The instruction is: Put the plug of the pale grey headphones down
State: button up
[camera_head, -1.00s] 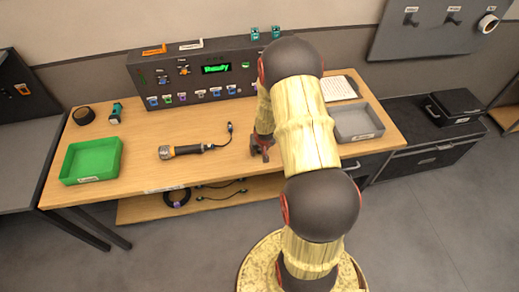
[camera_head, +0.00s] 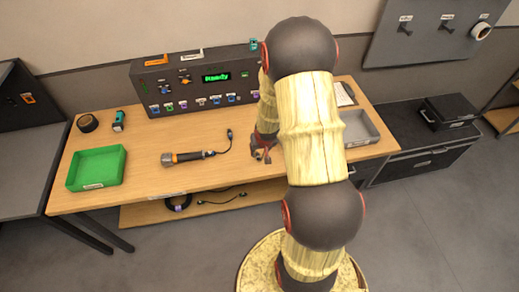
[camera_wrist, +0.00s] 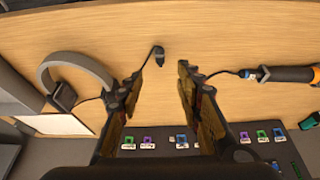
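My gripper (camera_head: 262,153) is low over the right half of the wooden table in the head view. In the wrist view my gripper (camera_wrist: 158,75) has its two fingers apart with a clear gap. A small dark plug (camera_wrist: 157,53) lies in line with the gap, around the fingertips, touching neither finger as far as I can see. A thin cable runs from the plug behind the left finger towards the pale grey headphones (camera_wrist: 75,60), which lie on the table at the left. The headphones are hidden behind my arm in the head view.
A black and orange microphone-like device (camera_head: 188,157) with its own cable plug lies left of my gripper. A control box (camera_head: 200,78) with coloured sockets and a green display stands at the back. A green tray (camera_head: 96,168) is at the left, a grey tray (camera_head: 360,130) at the right.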

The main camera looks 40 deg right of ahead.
jog(key=a+r+n, duration=0.1)
jog(key=a+r, duration=0.3)
jog(key=r, duration=0.4)
jog(key=s+a+r+n, duration=0.1)
jog(key=a+r, duration=0.3)
jog(key=r, duration=0.3)
jog(key=a+r+n, duration=0.1)
jog(key=a+r, duration=0.4)
jog(key=r, duration=0.3)
jog(key=s+a+r+n+t+y, duration=0.1)
jog(key=s+a+r+n+y, duration=0.1)
jog(key=s+a+r, duration=1.1)
jog(key=s+a+n, duration=0.1)
jog(key=s+a, duration=0.1)
jog(key=shift+s+a+t, duration=0.2)
jog(key=shift+s+t, duration=0.1)
jog(key=shift+s, duration=0.1)
notch_tip(320, 180, down, 9)
jog(key=b, duration=0.8)
jog(key=shift+r, duration=0.2)
